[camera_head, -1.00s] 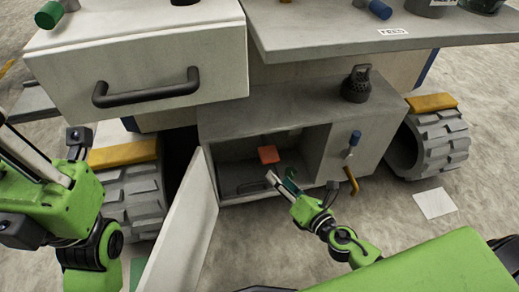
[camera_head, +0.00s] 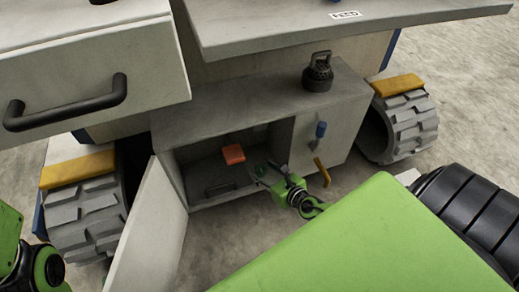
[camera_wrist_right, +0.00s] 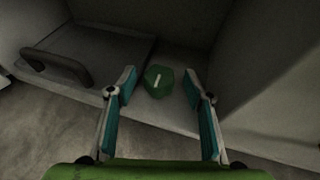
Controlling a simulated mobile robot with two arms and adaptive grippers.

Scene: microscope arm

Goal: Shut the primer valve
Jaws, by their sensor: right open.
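A green knob with a white mark on top (camera_wrist_right: 158,81), which looks like the primer valve, sits on the floor of the open cabinet compartment (camera_head: 197,172). My right gripper (camera_wrist_right: 160,92) is open, with its two teal-padded fingers on either side of the knob and a gap to each. The white mark runs roughly up and down in the right wrist view, slightly tilted. In the head view my right gripper (camera_head: 262,174) reaches in at the compartment's front right; the knob is hard to make out there. My left gripper is out of view; only part of its arm shows.
An open door (camera_head: 150,232) stands left of the compartment. Inside are an orange block (camera_head: 233,154) and a dark handle (camera_wrist_right: 55,67). A blue-handled lever (camera_head: 320,130) and a yellow lever (camera_head: 321,171) are on the right front panel. A wall bounds the knob's right side.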

